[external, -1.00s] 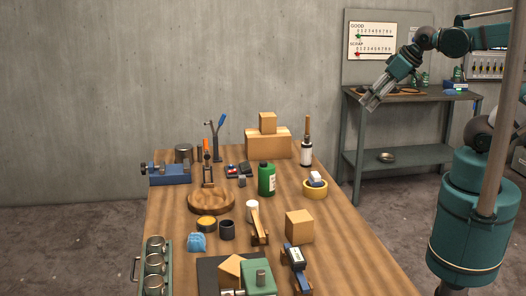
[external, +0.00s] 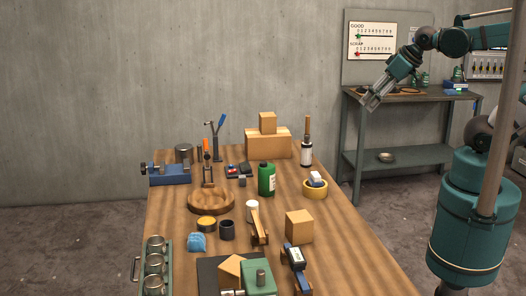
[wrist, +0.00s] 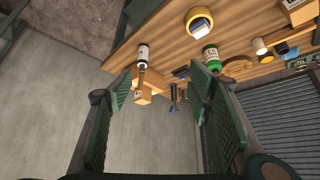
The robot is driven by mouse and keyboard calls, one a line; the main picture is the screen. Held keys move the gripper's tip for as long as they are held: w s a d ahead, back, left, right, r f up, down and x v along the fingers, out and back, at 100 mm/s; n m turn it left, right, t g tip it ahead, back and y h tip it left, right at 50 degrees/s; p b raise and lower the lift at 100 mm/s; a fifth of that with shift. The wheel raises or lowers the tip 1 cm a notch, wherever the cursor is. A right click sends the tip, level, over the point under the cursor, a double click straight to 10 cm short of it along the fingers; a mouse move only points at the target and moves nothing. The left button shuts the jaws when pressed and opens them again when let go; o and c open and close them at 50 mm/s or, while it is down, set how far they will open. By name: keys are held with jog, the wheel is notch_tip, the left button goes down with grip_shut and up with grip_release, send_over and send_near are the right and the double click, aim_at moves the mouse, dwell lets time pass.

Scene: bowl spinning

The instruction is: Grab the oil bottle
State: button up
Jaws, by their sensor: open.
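A green bottle (external: 266,180) with a white label stands upright near the middle of the wooden table. It also shows in the wrist view (wrist: 211,56), partly behind the right finger. A slim black-and-white bottle (external: 306,154) with a tall brown top stands farther back on the right; the wrist view shows it too (wrist: 143,54). I cannot tell for certain which is the oil bottle; the green one looks likelier. My gripper (external: 370,101) is open and empty, high up to the right of the table and apart from both bottles. Its spread fingers frame the wrist view (wrist: 162,92).
Cardboard boxes (external: 268,143) stand at the table's back. A yellow tape roll (external: 315,190) lies right of the green bottle, a round wooden stand (external: 211,202) left of it. A white cup (external: 252,208) and a wooden block (external: 299,226) are in front. A metal bench (external: 400,153) stands behind.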

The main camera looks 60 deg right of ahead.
jog(key=shift+o, duration=0.8)
jog(key=shift+w, duration=0.1)
jog(key=n+g+b, duration=0.2)
jog(key=n+g, duration=0.3)
jog(key=n, duration=0.7)
send_over(269, 166)
jog(key=s+d, duration=0.5)
jog(key=d, duration=0.2)
notch_tip(269, 166, down, 12)
jog(key=w+a+f+n, duration=0.1)
jog(key=a+f, duration=0.1)
jog(key=f, duration=0.1)
jog(key=w+a+f+n+g, duration=0.1)
jog(key=w+a+f, duration=0.1)
jog(key=f, duration=0.2)
jog(key=w+a+f+n+g+b, duration=0.1)
jog(key=w+a+f, duration=0.1)
jog(key=f, duration=0.1)
jog(key=shift+w+a+f, duration=0.15)
jog(key=shift+a+f, duration=0.25)
jog(key=shift+w+a+f, duration=0.15)
jog(key=shift+a+f, duration=0.15)
jog(key=shift+f, duration=0.15)
